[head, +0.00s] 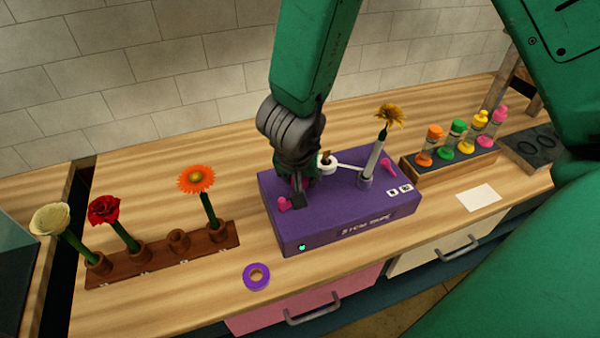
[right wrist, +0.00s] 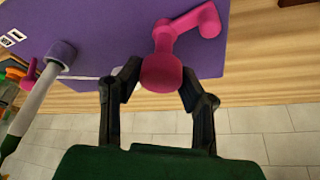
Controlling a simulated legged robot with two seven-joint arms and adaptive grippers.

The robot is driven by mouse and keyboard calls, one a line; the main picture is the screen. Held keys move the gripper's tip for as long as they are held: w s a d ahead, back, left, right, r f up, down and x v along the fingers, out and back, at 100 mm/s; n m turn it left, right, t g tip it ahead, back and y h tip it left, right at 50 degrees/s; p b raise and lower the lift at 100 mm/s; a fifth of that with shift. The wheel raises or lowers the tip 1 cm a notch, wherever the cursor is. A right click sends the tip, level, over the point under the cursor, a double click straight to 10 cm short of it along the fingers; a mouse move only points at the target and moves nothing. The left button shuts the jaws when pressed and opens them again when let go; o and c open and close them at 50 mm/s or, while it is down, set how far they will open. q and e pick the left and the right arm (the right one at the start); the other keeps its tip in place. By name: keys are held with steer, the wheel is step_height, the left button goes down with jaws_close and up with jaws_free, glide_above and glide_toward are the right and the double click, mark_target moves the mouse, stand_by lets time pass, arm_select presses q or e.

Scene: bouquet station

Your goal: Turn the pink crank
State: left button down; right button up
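The pink crank (right wrist: 160,74) is on the purple machine (right wrist: 110,20). In the right wrist view its round hub lies between the fingertips, and its arm runs up and right to a knob. In the head view a pink part of the crank (head: 284,204) shows at the left of the purple machine (head: 330,220); the rest is mostly hidden by the gripper. My right gripper (head: 299,193) points down over the machine. In the right wrist view its fingers (right wrist: 161,80) close in on both sides of the hub and appear to touch it. My left gripper is not in view.
A yellow flower (head: 388,115) stands in the machine's holder, beside a second pink part (head: 387,167). A wooden rack (head: 160,255) with flowers is left, a purple tape roll (head: 256,277) in front. A tray (head: 440,172) of coloured bottles and a white card (head: 478,197) are right.

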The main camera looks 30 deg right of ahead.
steer(key=o, duration=0.4)
steer(key=shift+a+r, duration=0.1)
steer(key=shift+a, duration=0.1)
steer(key=shift+a+r, duration=0.1)
steer(key=shift+s+a+r, duration=0.1)
steer(key=shift+r, duration=0.25)
steer(key=v, duration=1.1)
steer(key=shift+s, duration=0.1)
